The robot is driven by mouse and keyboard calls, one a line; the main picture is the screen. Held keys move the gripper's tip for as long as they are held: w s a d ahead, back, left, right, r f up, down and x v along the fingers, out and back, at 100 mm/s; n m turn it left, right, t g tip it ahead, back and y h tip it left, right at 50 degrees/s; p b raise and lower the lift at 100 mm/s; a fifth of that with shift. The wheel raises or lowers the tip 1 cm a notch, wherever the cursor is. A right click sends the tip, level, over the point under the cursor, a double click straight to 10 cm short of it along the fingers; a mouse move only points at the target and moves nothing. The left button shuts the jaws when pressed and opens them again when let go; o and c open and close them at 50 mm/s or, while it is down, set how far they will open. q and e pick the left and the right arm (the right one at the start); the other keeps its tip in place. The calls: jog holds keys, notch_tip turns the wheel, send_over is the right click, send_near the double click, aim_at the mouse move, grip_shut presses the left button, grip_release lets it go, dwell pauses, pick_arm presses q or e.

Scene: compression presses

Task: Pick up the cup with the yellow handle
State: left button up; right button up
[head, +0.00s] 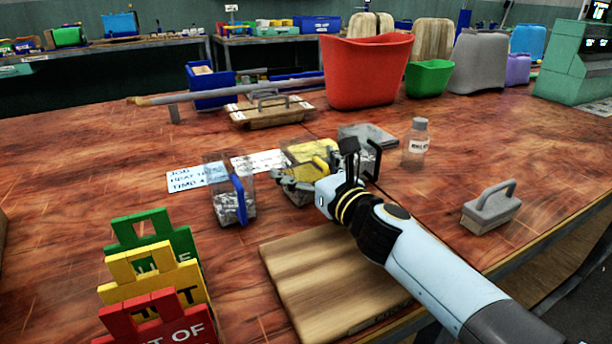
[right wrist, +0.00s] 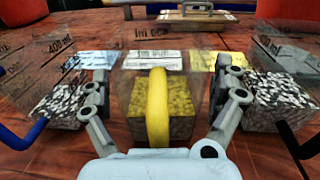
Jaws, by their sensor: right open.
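The cup with the yellow handle is a clear container (head: 308,148) with yellowish contents on the wooden table. In the right wrist view its yellow handle (right wrist: 157,108) stands upright in the middle, facing me, with the yellow block of contents (right wrist: 178,122) behind it. My right gripper (right wrist: 163,88) is open, one finger on each side of the handle, with gaps on both sides. In the head view the gripper (head: 317,170) partly hides this cup. I cannot tell whether the fingers touch the cup walls. My left gripper is not in view.
A clear cup with a blue handle (head: 239,199) stands close on the left; one with a black handle (head: 374,160) stands close on the right. A small bottle (head: 418,138), a grey handled block (head: 489,208), a wooden board (head: 310,275) and coloured signs (head: 152,268) are nearby.

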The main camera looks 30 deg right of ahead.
jog(key=c, duration=1.3)
jog(key=shift+r, duration=0.15)
notch_tip(320, 180, up, 10)
jog(key=p, duration=0.9)
jog(key=shift+f+p, duration=0.2)
jog(key=shift+p, duration=0.2)
